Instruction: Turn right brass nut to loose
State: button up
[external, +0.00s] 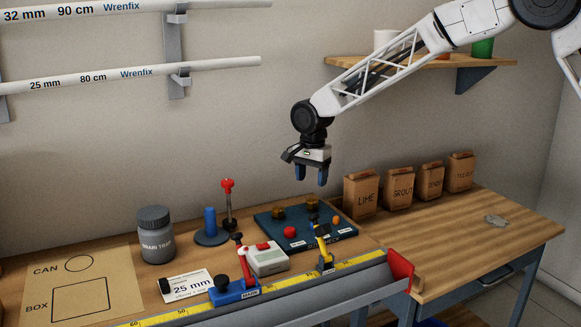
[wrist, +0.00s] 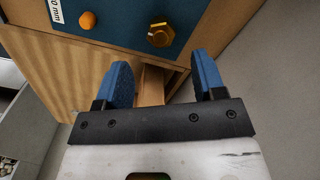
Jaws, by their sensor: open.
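The right brass nut (external: 312,203) sits on a dark blue board (external: 265,222) on the bench. A second brass nut (external: 279,213) is to its left. In the wrist view, one brass nut (wrist: 160,35) shows just beyond my fingertips; by the orange knob beside it, it appears to be the right one. My gripper (external: 311,180) is open and empty, fingers pointing down, above the board and apart from the nut. Its two blue fingers also show in the wrist view (wrist: 161,65).
On the board are a red knob (external: 290,232) and an orange knob (external: 336,219). Brown bags (external: 361,195) stand close to the right. A red-topped post (external: 228,200) and a grey jar (external: 155,235) stand left. A yellow-handled tool (external: 324,242) is in front.

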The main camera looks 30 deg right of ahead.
aim_at(311, 201)
jog(key=shift+f, duration=0.1)
jog(key=shift+f, duration=3.8)
jog(key=c, duration=0.9)
